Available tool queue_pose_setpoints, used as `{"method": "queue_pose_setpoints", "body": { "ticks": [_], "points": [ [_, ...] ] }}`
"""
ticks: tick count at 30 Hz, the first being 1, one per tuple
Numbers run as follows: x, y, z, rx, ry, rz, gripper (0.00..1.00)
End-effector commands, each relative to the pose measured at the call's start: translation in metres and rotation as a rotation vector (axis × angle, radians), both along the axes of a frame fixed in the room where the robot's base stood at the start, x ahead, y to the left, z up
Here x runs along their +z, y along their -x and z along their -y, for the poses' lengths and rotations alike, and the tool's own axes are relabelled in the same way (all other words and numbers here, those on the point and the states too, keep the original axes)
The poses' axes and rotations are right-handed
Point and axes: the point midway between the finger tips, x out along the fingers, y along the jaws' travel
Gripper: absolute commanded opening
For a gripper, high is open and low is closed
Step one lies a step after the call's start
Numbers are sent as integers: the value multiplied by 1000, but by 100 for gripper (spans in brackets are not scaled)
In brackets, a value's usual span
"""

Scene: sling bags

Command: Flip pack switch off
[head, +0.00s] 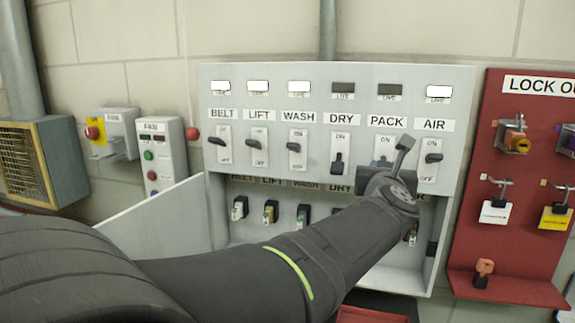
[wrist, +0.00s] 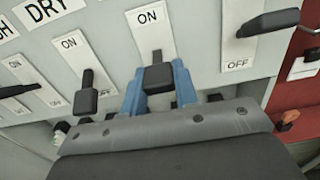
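The PACK switch (wrist: 158,76) shows in the wrist view with its black lever pointing down, away from the ON mark. The LIVE lamp (head: 389,89) above PACK is dark. My gripper (wrist: 159,82) is at this switch, with one blue finger on each side of the lever. I cannot tell whether the fingers press on it or only stand beside it. In the head view my gripper (head: 375,180) hides the lever and the lower part of the PACK plate (head: 384,145).
The DRY switch (head: 337,161) is down with a dark lamp. The AIR switch (head: 433,157) is close on the right, its lamp lit. BELT (head: 217,142), LIFT (head: 254,144) and WASH (head: 294,147) have lit lamps. A red lockout board (head: 480,135) stands at the right.

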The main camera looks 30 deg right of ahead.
Motion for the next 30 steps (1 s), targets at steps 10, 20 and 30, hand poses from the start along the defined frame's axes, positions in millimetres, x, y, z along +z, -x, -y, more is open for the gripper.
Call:
{"method": "queue_pose_setpoints", "body": {
  "ticks": [10, 20, 30],
  "points": [
    [-3, -2, 0, 9, 18, 25, 5],
    [-10, -5, 0, 13, 100, 107, 5],
    [-17, -7, 4, 9, 230, 233, 5]
  ]
}}
